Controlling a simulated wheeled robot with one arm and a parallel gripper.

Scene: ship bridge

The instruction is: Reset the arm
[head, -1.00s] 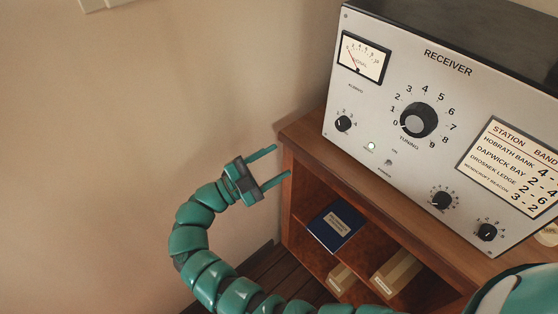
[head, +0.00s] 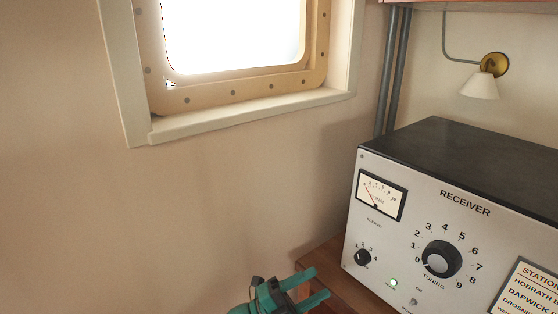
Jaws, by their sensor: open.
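My green gripper (head: 318,286) is at the bottom of the head view, left of the receiver's lower front. Its two fingers point right and stand apart with nothing between them. It is near the left end of the wooden cabinet top; I cannot tell if they touch. The rest of my arm is mostly below the picture. The grey receiver (head: 402,232) has a black top, a meter, a large tuning knob (head: 441,259) and a small knob (head: 362,257). A green lamp (head: 393,282) is lit on its front.
The wooden cabinet (head: 327,256) carries the receiver. A framed window (head: 235,98) is in the wall at upper left. Grey pipes (head: 392,75) and a wall lamp (head: 480,84) are behind the receiver. The space before the bare wall at left is clear.

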